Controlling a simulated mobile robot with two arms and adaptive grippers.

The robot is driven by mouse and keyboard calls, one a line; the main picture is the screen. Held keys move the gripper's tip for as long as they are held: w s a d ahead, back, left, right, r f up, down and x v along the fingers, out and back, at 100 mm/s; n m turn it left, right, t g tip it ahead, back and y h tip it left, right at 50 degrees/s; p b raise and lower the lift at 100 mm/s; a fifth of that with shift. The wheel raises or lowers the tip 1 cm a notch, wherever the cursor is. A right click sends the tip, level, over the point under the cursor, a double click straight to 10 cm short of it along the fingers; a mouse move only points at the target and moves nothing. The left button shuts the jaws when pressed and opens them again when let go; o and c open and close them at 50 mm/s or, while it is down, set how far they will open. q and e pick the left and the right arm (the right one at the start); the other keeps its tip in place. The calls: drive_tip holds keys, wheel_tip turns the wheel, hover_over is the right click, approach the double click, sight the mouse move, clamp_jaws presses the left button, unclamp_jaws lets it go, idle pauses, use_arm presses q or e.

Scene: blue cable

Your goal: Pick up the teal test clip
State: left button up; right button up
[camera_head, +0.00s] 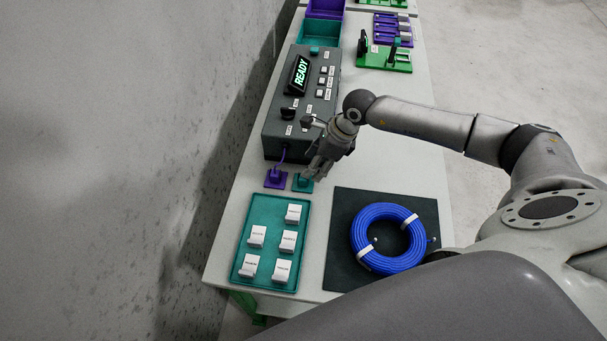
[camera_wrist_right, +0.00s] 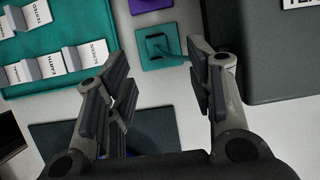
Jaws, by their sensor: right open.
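The teal test clip (camera_head: 303,184) sits on a small square teal pad on the table, in front of the grey tester box. In the right wrist view the clip (camera_wrist_right: 157,45) shows as a dark and teal shape on its pad, with a teal lead running right. My right gripper (camera_head: 317,170) is just above and beside it, pointing down. In the right wrist view its two fingers (camera_wrist_right: 160,78) are apart, with nothing between them, and the clip lies beyond the tips. The gripper partly hides the clip in the head view. My left gripper is not in view.
The grey tester box (camera_head: 272,130) with a READY display stands behind. A purple clip (camera_head: 275,178) is left of the teal one. A teal tray (camera_head: 264,212) with several white labelled blocks and a blue cable coil (camera_head: 359,235) on a dark mat (camera_head: 342,208) lie nearer.

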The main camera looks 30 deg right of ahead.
sight(303, 180)
drive_tip(key=shift+w+a+f, duration=0.1)
drive_tip(key=shift+a+f, duration=0.05)
drive_tip(key=shift+f, duration=0.2)
drive_tip(key=p+x, duration=0.2)
drive_tip(key=x, duration=0.2)
drive_tip(key=shift+a+f, duration=0.3)
drive_tip(key=shift+f, duration=0.05)
drive_tip(key=shift+a+f, duration=0.1)
drive_tip(key=shift+f, duration=0.25)
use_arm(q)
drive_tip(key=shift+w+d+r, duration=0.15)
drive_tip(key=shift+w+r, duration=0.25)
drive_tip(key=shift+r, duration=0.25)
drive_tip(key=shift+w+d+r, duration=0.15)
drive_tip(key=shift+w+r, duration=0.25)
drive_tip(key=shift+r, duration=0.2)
use_arm(e)
drive_tip(key=c, duration=0.8)
